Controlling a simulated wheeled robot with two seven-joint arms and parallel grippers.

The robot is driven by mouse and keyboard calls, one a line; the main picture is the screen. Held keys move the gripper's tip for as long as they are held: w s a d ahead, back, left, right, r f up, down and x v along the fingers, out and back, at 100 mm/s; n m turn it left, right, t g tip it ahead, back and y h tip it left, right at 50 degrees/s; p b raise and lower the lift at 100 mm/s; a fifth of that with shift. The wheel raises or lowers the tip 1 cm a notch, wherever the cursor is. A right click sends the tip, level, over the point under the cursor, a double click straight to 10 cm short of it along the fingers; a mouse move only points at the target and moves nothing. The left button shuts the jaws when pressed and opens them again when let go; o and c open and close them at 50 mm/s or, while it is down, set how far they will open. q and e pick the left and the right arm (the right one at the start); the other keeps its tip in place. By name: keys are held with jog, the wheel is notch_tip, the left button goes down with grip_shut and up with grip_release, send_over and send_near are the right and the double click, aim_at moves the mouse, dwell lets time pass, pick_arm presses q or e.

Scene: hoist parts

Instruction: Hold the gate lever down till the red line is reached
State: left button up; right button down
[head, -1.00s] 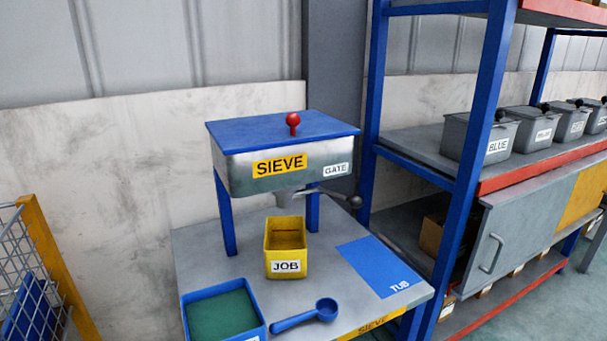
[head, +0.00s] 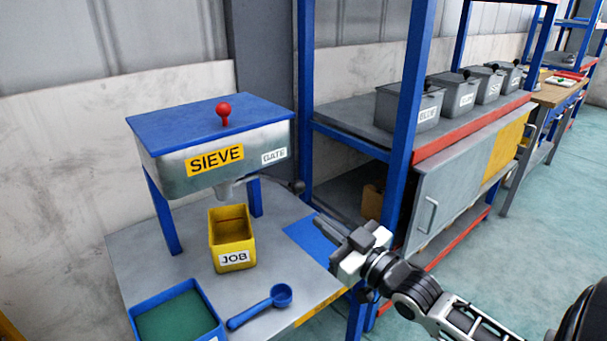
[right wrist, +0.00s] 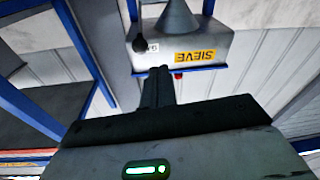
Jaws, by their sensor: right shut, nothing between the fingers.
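The grey sieve box (head: 180,165) with a blue top stands on legs on the table. The gate lever's dark knob (head: 298,187) shows at its right, under the GATE label; the knob also shows in the right wrist view (right wrist: 140,44). The yellow JOB tub (head: 233,256) stands upright below the spout (head: 230,190) and looks empty. A faint line shows inside it; I cannot tell its colour. My right gripper (head: 322,222) is shut and empty, to the right of and below the knob, apart from it in the picture. My left gripper is not in view.
A blue tray (head: 135,315) with a green inside and a blue scoop (head: 250,310) lie at the table's front. A blue TUB mat (head: 308,238) lies behind my right fingers. A blue shelf post (head: 402,130) and grey bins (head: 410,108) stand at the right.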

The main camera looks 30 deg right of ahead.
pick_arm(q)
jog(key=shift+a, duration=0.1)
pick_arm(e)
jog(key=shift+t, duration=0.7)
jog(key=r, duration=0.1)
jog(key=d+r, duration=0.1)
jog(key=r, duration=0.1)
jog(key=w+d+r, duration=0.1)
jog(key=r, duration=0.1)
jog(key=shift+d, duration=0.25)
jog(key=p+x, duration=0.2)
jog(key=x, duration=0.8)
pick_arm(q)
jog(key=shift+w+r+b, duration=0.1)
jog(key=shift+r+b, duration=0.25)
pick_arm(e)
jog(key=shift+s+d+f, duration=0.1)
jog(key=shift+d+f, duration=0.05)
jog(key=shift+f, duration=0.8)
jog(key=shift+s+d+f, duration=0.1)
jog(key=shift+f, duration=0.9)
